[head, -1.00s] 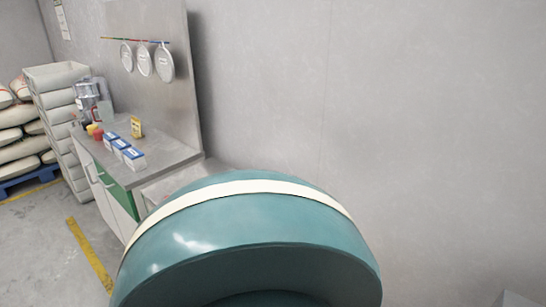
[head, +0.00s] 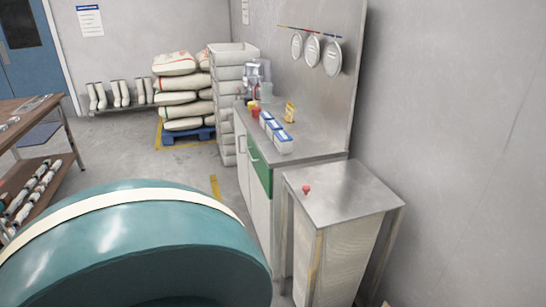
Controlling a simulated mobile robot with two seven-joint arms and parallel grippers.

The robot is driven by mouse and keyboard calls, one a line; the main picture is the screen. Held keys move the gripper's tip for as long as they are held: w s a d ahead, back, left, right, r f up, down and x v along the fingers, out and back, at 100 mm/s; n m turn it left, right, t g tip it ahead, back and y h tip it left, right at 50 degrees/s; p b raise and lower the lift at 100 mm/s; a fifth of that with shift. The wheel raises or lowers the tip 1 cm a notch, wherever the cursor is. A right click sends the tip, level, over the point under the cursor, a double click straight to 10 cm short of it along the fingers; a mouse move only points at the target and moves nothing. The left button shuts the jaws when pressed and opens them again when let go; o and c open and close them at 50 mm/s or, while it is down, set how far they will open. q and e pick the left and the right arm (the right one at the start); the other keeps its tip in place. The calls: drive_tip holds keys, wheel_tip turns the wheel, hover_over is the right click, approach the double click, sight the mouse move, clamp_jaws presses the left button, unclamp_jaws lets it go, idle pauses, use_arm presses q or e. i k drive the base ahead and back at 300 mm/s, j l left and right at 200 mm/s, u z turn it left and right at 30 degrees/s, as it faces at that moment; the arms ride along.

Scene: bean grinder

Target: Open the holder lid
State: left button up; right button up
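A stand with a flat metal top (head: 345,190) is at the lower right in the head view. A small red knob (head: 306,189) sits near the left corner of this top. The top lies flat and looks closed over a pale box-like body (head: 338,258) between metal legs. I cannot tell for sure that this is the holder and its lid. Neither of my grippers is in view.
A large rounded teal body with a white band (head: 130,235) fills the lower left, very close. A counter (head: 310,140) with small blue-and-white boxes (head: 274,131) stands behind the stand. Stacked sacks (head: 180,88) are further back. A brown table (head: 30,120) is at left.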

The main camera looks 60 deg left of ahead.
sight(337, 193)
drive_tip(key=u, duration=1.4)
drive_tip(key=z, duration=0.45)
drive_tip(key=i+j+z, duration=0.15)
drive_tip(key=j+z, duration=0.35)
drive_tip(key=i+j+z, duration=0.1)
drive_tip(key=j+z, duration=0.7)
drive_tip(key=j, duration=0.55)
drive_tip(key=k+j, duration=0.1)
drive_tip(key=j, duration=0.8)
drive_tip(key=j+z, duration=0.1)
drive_tip(key=j, duration=0.8)
drive_tip(key=k, duration=0.05)
